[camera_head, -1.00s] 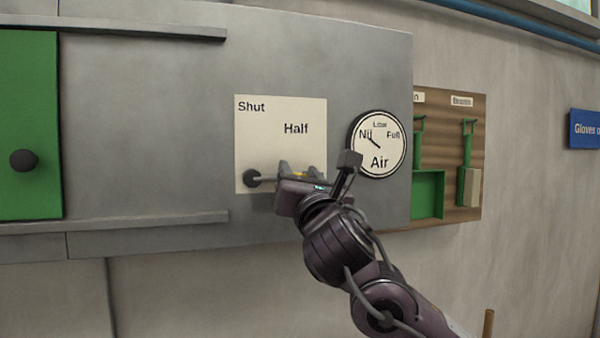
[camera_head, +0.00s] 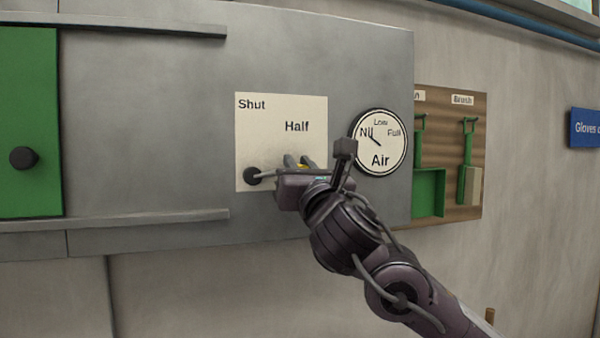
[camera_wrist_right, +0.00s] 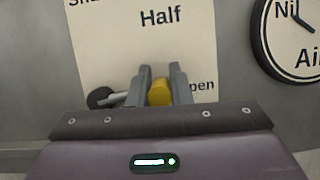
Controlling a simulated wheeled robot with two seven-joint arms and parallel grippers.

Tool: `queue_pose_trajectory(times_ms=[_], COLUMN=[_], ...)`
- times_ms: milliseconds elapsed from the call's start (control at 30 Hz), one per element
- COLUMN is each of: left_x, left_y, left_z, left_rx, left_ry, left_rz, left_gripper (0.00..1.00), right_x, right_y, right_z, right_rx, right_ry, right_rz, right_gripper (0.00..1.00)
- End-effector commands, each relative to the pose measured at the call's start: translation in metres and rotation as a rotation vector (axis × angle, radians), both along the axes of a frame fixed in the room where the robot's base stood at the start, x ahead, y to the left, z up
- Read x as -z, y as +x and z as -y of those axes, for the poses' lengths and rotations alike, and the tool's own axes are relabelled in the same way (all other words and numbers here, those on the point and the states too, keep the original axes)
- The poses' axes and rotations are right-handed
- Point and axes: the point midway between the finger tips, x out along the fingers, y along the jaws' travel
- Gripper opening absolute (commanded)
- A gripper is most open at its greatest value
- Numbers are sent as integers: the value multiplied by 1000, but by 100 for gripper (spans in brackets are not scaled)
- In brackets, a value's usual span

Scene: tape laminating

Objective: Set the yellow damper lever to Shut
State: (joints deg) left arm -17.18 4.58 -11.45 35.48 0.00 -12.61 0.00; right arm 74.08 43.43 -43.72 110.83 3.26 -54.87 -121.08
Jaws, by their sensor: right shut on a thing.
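The damper lever's yellow grip (camera_wrist_right: 159,92) shows between the two fingers of my right gripper (camera_head: 298,161), which is shut on it. In the head view only a bit of yellow (camera_head: 303,166) shows. The lever's dark round pivot (camera_head: 253,176) is at the lower left of a cream plate (camera_head: 260,130); its rod runs right from it, nearly level. The plate reads "Shut" at top left and "Half" at middle right. In the right wrist view, the letters "pen" show right of the grip; the rest is hidden by my fingers. My left gripper is out of view.
A round Air dial (camera_head: 378,143) is right of the plate, its needle pointing to Nil. A green door (camera_head: 28,120) with a dark knob and two grey rails are at the left. A wooden tool board (camera_head: 450,150) hangs at the right.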

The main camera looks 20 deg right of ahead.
Motion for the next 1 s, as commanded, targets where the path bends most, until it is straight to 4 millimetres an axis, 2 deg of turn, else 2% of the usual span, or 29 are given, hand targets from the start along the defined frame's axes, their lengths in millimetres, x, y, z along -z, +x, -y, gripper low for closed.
queue_pose_trajectory(times_ms=[567, 1000], left_x=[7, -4], left_y=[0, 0], left_z=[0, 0], left_rx=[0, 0], left_ry=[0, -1], left_rz=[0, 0], left_gripper=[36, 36], right_x=[-37, -57], right_y=[-1, -2], right_z=[-19, -46], right_rx=[2, 1], right_ry=[-532, -950], right_rz=[21, 34], right_gripper=[0, 0])
